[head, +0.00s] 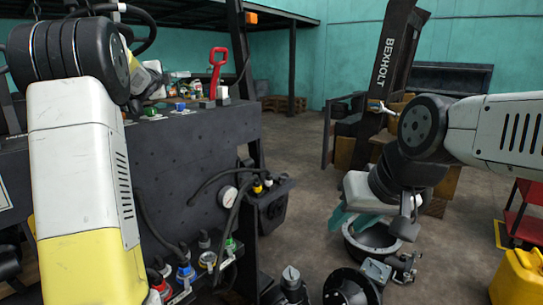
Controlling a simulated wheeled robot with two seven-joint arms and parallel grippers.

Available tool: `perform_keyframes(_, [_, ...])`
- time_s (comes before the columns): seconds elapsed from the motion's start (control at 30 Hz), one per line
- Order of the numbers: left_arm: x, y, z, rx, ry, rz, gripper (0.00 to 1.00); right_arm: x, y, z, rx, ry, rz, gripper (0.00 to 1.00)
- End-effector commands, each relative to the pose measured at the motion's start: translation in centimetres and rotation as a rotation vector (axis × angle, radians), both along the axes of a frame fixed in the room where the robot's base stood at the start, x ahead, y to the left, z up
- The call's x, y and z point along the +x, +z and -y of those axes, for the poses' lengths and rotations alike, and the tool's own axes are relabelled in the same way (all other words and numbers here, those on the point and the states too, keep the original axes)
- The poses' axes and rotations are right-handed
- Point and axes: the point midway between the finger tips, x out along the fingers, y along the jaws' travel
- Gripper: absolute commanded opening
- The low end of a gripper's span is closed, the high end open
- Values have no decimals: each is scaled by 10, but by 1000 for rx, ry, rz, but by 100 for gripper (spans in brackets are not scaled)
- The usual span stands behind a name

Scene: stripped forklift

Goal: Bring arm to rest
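My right arm comes in from the right edge and bends down at its dark joint. My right gripper (404,226) hangs at the end, in front of a round dark metal housing (371,254) on the floor. Its fingers are small and partly merge with the parts behind, so I cannot tell their opening. A teal piece (343,218) shows just left of it; whether it touches the gripper is unclear. My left arm, white and yellow with a black joint, fills the left side. I cannot make out a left gripper.
The dark forklift body (185,165) stands close on the left, with cables, a gauge (228,196) and coloured caps. A red handle (216,70) sticks up from it. A yellow canister (518,276) and red shelf (524,212) stand right. Floor in the middle (303,165) is clear.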

Motion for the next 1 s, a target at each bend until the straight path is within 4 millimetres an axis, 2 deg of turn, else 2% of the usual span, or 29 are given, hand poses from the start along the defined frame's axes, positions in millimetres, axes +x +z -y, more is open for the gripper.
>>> perform_keyframes(0.17, [-22, 0, 3, -114, 29, -24, 45, 0, 0, 0, 0, 0, 1, 36])
perform_keyframes(0.33, [-53, -5, 11, -271, 67, -64, 45, 0, 0, 0, 0, 0, 0, 36])
perform_keyframes(0.47, [-88, -15, 22, -432, 105, -113, 45, 0, 0, 0, 0, 0, 0, 36])
perform_keyframes(0.57, [-125, -29, 38, -585, 139, -169, 45, 0, 0, 0, 0, 0, 0, 36])
perform_keyframes(0.67, [-178, -50, 65, -778, 184, -252, 45, 0, 0, 0, 0, 0, 0, 36])
perform_keyframes(0.8, [-264, -95, 113, -1041, 260, -406, 45, 0, 0, 0, 0, 0, 0, 36])
perform_keyframes(1.0, [-382, -161, 176, -1306, 388, -628, 45, 0, 0, 0, 0, 0, 0, 36])
